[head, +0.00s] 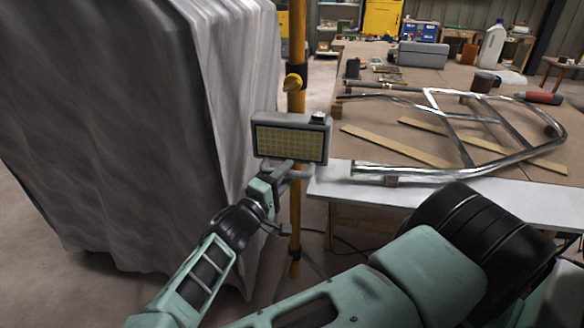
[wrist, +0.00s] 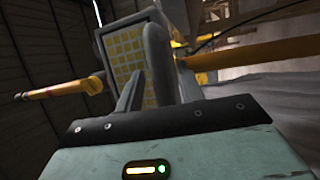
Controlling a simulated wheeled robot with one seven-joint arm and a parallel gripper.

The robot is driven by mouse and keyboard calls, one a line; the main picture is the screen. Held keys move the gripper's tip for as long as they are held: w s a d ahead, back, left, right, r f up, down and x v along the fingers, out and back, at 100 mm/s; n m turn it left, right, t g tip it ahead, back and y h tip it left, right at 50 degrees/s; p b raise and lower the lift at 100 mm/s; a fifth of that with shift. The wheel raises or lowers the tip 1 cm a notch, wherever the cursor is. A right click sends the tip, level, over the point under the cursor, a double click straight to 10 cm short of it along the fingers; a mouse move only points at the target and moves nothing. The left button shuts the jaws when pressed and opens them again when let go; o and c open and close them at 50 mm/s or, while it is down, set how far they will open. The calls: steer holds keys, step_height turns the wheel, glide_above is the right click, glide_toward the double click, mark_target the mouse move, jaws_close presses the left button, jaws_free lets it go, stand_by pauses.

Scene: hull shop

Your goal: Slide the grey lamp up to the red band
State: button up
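The grey lamp (head: 290,140) has a yellow-gridded face and hangs on an upright yellow pole (head: 296,215). A pale bar shows under the lamp. My gripper (head: 283,170) is just below the lamp, its fingers at or against that bar. In the wrist view the lamp (wrist: 128,52) fills the space beyond the fingers, close up. Whether the fingers are closed on the bar is unclear.
A grey draped sheet (head: 130,130) stands close on the left. On the right, a workbench (head: 450,205) carries a bent metal tube frame (head: 455,130), wood strips and tools. Pole legs and a cable are near the floor. Some floor is clear at lower left.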

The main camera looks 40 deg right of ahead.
mark_target(291, 91)
steer(key=shift+x, duration=1.55)
jaws_close()
step_height(291, 91, up, 20)
steer(key=p, duration=1.4)
steer(key=shift+p, duration=0.3)
jaws_free()
steer(key=shift+a, duration=0.1)
steer(key=b+v, duration=0.3)
steer(key=v, duration=1.4)
